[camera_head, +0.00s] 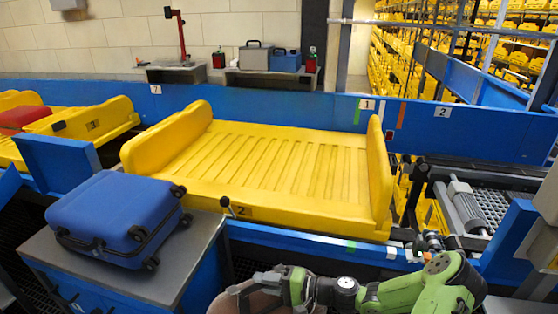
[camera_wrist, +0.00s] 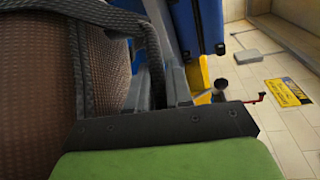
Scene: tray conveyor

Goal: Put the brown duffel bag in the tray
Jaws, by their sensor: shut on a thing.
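The brown duffel bag (camera_head: 262,304) shows only in part at the bottom edge of the head view, below my gripper (camera_head: 262,281). In the wrist view its brown woven side (camera_wrist: 40,90) fills the left, with dark straps across it. My gripper (camera_wrist: 168,88) is shut on the bag's dark strap, which runs down between the fingers. The yellow tray (camera_head: 377,175), marked 2, lies on the conveyor beyond my gripper. It is empty, with raised ends at left and right and a ribbed floor. The bag is on the near side of the tray, outside it.
A blue suitcase (camera_head: 118,212) lies on a grey-topped cabinet (camera_head: 190,262) at the left. Another yellow tray (camera_head: 110,113) holds a red item (camera_head: 22,117). A blue conveyor rail (camera_head: 290,248) runs along the tray's near side. Rollers and machinery (camera_head: 480,205) stand at the right.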

